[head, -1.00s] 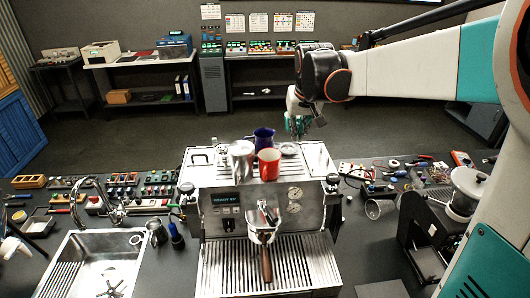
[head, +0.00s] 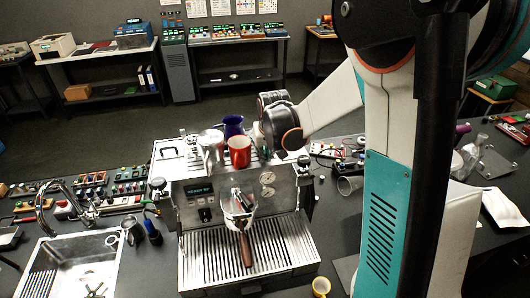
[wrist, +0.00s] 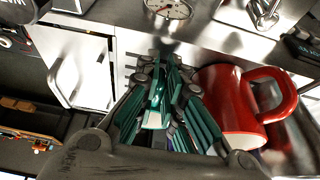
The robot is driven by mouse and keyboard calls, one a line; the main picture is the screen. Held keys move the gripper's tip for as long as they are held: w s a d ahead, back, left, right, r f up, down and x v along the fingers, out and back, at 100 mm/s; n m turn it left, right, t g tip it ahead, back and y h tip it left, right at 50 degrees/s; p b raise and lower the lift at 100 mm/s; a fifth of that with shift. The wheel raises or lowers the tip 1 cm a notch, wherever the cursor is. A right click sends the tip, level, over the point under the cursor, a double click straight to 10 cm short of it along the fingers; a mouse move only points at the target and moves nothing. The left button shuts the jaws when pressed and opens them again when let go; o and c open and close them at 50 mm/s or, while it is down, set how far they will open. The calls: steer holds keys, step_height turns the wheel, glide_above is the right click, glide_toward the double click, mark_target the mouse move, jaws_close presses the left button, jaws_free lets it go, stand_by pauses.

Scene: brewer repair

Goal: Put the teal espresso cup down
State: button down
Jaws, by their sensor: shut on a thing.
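In the wrist view my gripper (wrist: 168,75) reaches over the espresso machine's top with its dark-linked, teal-padded fingers close together. A teal piece with a pale edge shows between the fingers, and I take it for the teal espresso cup (wrist: 155,112); the fingers cover most of it. The red mug (wrist: 232,105) lies close to the right of the fingers, and I cannot tell if they touch. In the head view the red mug (head: 239,152) stands on the espresso machine (head: 185,165); my wrist hides the gripper and the cup.
A steel pitcher (head: 211,150) and a dark blue jug (head: 233,125) stand beside the red mug on the machine top. A portafilter (head: 244,235) hangs over the drip tray (head: 205,262). A sink (head: 75,265) is at left.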

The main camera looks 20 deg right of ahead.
steer(key=shift+s+r, duration=0.1)
steer(key=c, duration=2.2)
jaws_free()
steer(key=shift+f, duration=0.2)
steer(key=o, duration=0.5)
steer(key=shift+r, duration=0.1)
steer(key=shift+r, duration=0.1)
